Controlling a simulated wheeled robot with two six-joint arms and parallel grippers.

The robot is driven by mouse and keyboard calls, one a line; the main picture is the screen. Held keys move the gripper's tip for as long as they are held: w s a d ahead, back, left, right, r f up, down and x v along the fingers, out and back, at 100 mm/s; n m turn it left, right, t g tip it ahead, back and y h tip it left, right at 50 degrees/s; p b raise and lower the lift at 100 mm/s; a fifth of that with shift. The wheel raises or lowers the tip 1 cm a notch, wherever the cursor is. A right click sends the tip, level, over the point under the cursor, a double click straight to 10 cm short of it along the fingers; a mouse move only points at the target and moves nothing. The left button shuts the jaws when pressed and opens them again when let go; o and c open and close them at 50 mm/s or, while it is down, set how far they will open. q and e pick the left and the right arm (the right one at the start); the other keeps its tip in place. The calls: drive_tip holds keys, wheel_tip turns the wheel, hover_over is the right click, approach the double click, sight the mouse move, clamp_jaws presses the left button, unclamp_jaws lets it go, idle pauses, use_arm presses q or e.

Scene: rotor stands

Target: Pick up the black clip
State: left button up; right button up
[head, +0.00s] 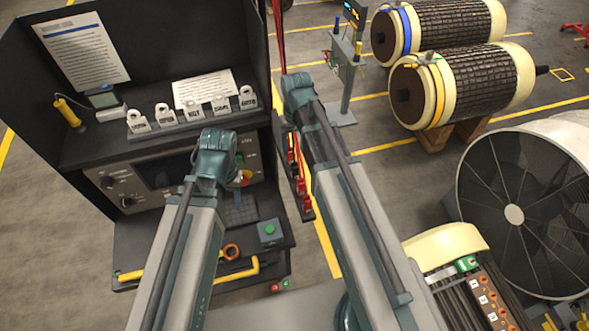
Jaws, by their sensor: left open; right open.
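I cannot make out the black clip for certain. A narrow dark rack (303,193) with red clip-like pieces (299,170) hangs at the right side of the black test bench; dark parts between them are too small to tell apart. My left arm reaches up across the front of the bench, and my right arm passes just right of the rack and hides part of that area. Both arms end in a teal joint at the top.
The black test bench (75,150) has a shelf with several white tagged padlocks (192,112) and a yellow-handled tool (68,112). A grey stand (346,80), rotors (465,85) and a large fan (520,205) stand right.

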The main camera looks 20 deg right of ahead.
sight(295, 171)
drive_tip(key=shift+f+b, duration=4.15)
drive_tip(key=shift+f, duration=0.15)
drive_tip(key=shift+f, duration=0.1)
wheel_tip(295, 171, down, 5)
drive_tip(key=b, duration=0.5)
drive_tip(key=shift+w+f, duration=0.1)
clamp_jaws()
